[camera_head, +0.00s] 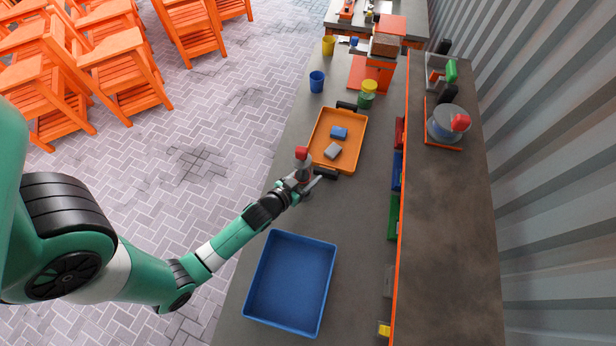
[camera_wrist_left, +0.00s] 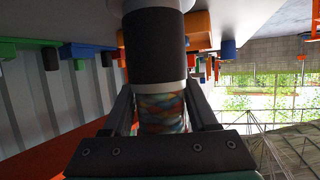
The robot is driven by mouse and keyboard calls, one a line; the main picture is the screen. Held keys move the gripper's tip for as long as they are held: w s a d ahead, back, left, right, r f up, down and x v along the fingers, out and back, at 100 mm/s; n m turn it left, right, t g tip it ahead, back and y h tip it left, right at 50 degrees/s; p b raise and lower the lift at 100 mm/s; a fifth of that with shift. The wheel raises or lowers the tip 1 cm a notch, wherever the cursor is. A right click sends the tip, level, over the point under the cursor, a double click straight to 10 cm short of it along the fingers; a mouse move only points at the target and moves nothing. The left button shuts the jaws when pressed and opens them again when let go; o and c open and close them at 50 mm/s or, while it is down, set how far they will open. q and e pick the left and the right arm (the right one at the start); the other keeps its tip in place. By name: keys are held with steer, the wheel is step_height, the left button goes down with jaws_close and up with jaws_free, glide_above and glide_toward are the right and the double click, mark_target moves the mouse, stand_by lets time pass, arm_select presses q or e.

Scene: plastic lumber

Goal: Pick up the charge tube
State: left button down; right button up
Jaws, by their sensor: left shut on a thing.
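The charge tube (camera_head: 303,161) stands roughly upright beside the left edge of the orange tray, with a red end on top. My left gripper (camera_head: 304,184) is shut on it at the near side. In the left wrist view the tube (camera_wrist_left: 156,48) shows a black band, pale rings and a multicoloured clear section. That section sits between the two fingers of the left gripper (camera_wrist_left: 161,110). Whether the tube's lower end touches the bench cannot be told. My right gripper is not in view.
An orange tray (camera_head: 318,150) with black handles holds a blue block (camera_head: 339,132) and a grey block (camera_head: 333,151). An empty blue tray (camera_head: 247,300) lies nearer. A blue cup (camera_head: 317,82) and a green jar (camera_head: 366,97) stand farther back. A raised shelf (camera_head: 450,220) runs along the right.

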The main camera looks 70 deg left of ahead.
arm_select(q)
steer(key=s+d+r, duration=0.1)
steer(key=r, duration=0.1)
steer(key=s+d+r, duration=0.1)
steer(key=d+r, duration=0.1)
steer(key=s+d+r, duration=0.1)
steer(key=r, duration=0.1)
steer(key=shift+s+d+r, duration=0.3)
steer(key=shift+d+r, duration=0.05)
steer(key=shift+r, duration=0.05)
steer(key=b, duration=0.2)
glide_toward(307, 179)
steer(key=w+d, duration=0.2)
steer(key=shift+s+d, duration=0.3)
steer(key=shift+s, duration=0.15)
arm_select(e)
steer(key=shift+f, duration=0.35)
